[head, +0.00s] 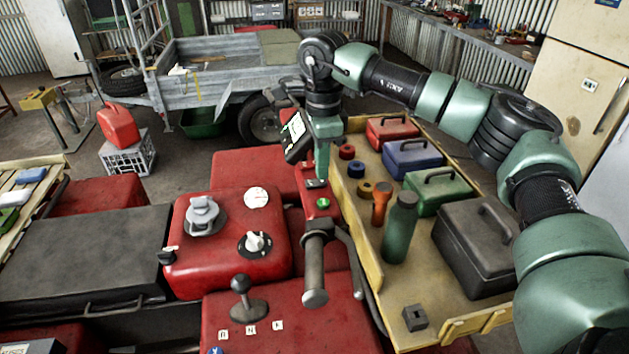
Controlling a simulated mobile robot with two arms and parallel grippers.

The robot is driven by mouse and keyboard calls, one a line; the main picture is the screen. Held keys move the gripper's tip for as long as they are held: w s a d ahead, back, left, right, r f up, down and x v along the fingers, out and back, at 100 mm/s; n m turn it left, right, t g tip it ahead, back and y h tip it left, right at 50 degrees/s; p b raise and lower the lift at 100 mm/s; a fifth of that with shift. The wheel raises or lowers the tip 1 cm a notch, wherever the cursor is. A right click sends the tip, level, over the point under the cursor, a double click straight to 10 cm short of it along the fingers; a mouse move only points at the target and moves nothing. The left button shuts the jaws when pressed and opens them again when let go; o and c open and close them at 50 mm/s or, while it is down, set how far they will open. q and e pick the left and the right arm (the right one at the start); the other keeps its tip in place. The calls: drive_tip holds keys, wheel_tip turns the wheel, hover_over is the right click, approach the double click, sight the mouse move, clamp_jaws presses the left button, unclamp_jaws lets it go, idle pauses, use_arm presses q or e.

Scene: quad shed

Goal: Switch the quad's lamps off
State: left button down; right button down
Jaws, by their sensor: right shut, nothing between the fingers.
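The quad's red body (230,225) fills the lower left and middle. Its red handlebar switch block (323,210) sits above the dark grip (315,270). The block has a green button (323,202) and a dark switch (316,184) at its far end. My right gripper (321,178) points down, shut and empty, with its tips at the dark switch; I cannot tell whether they touch it. On the red tank stand a grey cap, a white dial and a round knob (255,242). The lamps are not seen. My left gripper is not in view.
A wooden tray (408,315) right of the handlebar holds toolboxes, a green bottle (399,228) and an orange torch (381,203). A gear lever (240,290) stands in front. A trailer (225,75) and a red can (118,125) are behind.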

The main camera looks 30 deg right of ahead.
drive_tip(key=shift+f+b, duration=0.3)
drive_tip(key=shift+f, duration=0.25)
drive_tip(key=shift+r, duration=0.1)
drive_tip(key=shift+w+r+p, duration=0.1)
drive_tip(key=shift+r+p, duration=0.65)
drive_tip(key=shift+r, duration=0.1)
drive_tip(key=shift+r+p, duration=1.8)
drive_tip(key=shift+r, duration=0.85)
drive_tip(key=shift+f, duration=0.15)
